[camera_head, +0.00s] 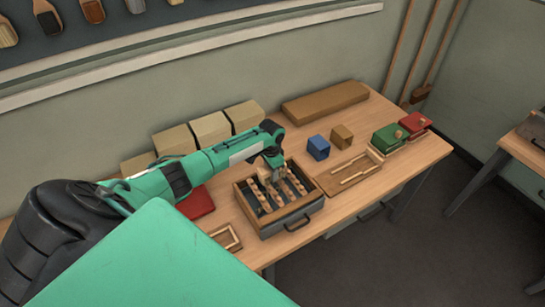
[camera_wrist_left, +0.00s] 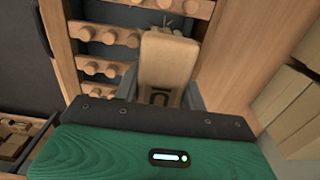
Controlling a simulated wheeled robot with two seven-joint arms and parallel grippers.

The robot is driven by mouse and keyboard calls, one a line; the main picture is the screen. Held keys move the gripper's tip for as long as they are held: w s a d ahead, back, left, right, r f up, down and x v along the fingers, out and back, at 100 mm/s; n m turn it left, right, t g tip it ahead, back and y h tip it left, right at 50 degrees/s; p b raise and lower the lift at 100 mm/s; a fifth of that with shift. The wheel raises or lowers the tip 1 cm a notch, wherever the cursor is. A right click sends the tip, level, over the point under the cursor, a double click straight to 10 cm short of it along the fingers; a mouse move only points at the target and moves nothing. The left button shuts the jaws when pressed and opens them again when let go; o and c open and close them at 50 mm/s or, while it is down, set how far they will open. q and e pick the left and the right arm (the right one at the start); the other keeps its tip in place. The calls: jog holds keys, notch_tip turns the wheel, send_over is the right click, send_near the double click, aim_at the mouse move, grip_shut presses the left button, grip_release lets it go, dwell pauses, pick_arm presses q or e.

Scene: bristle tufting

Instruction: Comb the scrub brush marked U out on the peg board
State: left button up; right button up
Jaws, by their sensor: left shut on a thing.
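Some pale strands show at the far end of the brush. The gripper is over the back left part of the peg board (camera_head: 285,219), a wooden box with rows of round pegs. The pegs (camera_wrist_left: 98,68) also show in the left wrist view, beside and beyond the brush. Whether the bristles touch the pegs cannot be told. My right gripper is not in view.
A blue block (camera_head: 318,148) and a brown block (camera_head: 342,136) stand behind a shallow tray (camera_head: 349,174) of sticks. Green (camera_head: 388,139) and red (camera_head: 413,125) boxes are at the right. Pale blocks (camera_head: 211,129) line the back, and a red item (camera_head: 198,204) lies left of the peg board.

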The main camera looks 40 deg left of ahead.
pick_arm(q)
jog(key=shift+s+d+p, duration=0.5)
jog(key=shift+d+p, duration=0.4)
jog(key=shift+s+d, duration=0.35)
jog(key=shift+d, duration=0.55)
jog(key=shift+s+d, duration=0.3)
jog(key=shift+d, duration=0.6)
jog(key=shift+s+d, duration=0.35)
jog(key=shift+d, duration=0.55)
jog(key=shift+w+a+b, duration=0.35)
jog(key=shift+w+a, duration=0.15)
jog(key=shift+a, duration=0.75)
jog(key=shift+w+a+b, duration=0.35)
jog(key=shift+w+a, duration=0.15)
jog(key=shift+a, duration=0.75)
jog(key=shift+w+a+b, duration=0.35)
jog(key=shift+w+a, duration=0.15)
jog(key=shift+a, duration=0.75)
notch_tip(320, 180, up, 4)
jog(key=p, duration=0.3)
jog(key=shift+f, duration=0.25)
jog(key=shift+r, duration=1.3)
